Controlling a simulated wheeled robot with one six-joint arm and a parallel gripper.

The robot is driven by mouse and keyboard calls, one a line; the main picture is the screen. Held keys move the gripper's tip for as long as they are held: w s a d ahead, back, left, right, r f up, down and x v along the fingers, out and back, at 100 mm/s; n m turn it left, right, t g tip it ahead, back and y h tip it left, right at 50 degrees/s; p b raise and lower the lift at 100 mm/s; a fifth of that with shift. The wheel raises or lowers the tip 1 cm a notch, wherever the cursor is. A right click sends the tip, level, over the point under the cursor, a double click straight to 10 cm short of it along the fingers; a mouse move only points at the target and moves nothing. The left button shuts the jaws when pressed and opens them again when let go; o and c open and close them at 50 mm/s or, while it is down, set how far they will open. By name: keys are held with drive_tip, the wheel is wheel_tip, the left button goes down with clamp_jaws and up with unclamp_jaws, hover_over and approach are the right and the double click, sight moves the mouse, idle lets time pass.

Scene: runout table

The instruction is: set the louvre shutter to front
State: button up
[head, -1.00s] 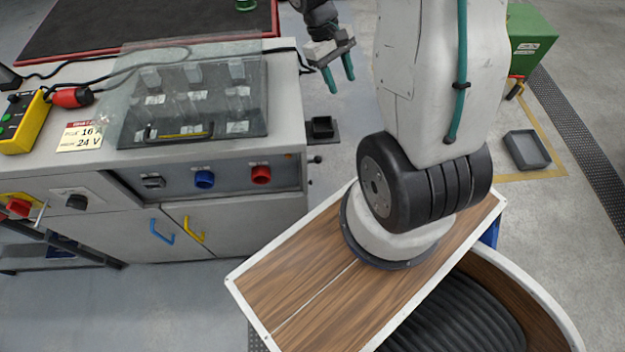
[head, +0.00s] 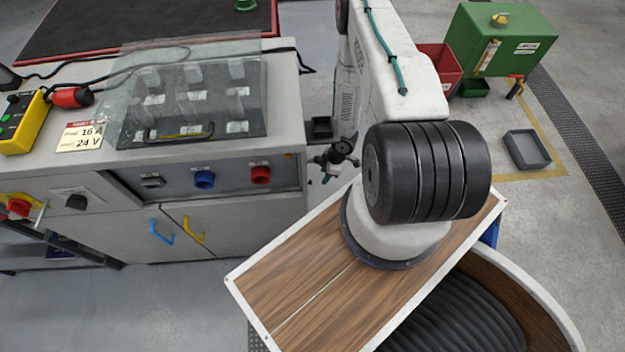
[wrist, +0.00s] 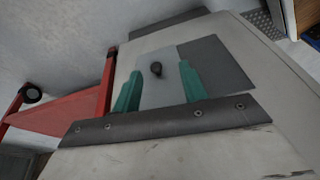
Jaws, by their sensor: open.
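In the wrist view a light grey plate (wrist: 152,92) with a small black knob (wrist: 156,69) lies ahead, beside a dark grey panel (wrist: 215,62). It may be the louvre shutter; I see no slats or position marks to confirm it. My gripper (wrist: 160,68) is open, its two green fingers apart on either side of the knob in the picture. Nothing is between them that I can see held, and contact cannot be told. In the head view my arm reaches down beside the right end of the grey cabinet (head: 240,225); the fingers are not clear there.
A red frame (wrist: 70,112) with a black wheel is left in the wrist view. In the head view the cabinet carries a clear-covered tray, knobs and a yellow control box (head: 25,122). A grey bin (head: 527,150) and green box (head: 500,40) stand right, with open floor nearby.

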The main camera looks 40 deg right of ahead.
sight(309, 182)
drive_tip(key=w+a+f+t, duration=0.1)
drive_tip(key=w+a+f, duration=0.2)
drive_tip(key=f, duration=0.3)
drive_tip(key=shift+w+a+f+n+y, duration=0.15)
drive_tip(key=shift+w+f+n+y, duration=0.15)
drive_tip(key=shift+w+n, duration=0.1)
clamp_jaws()
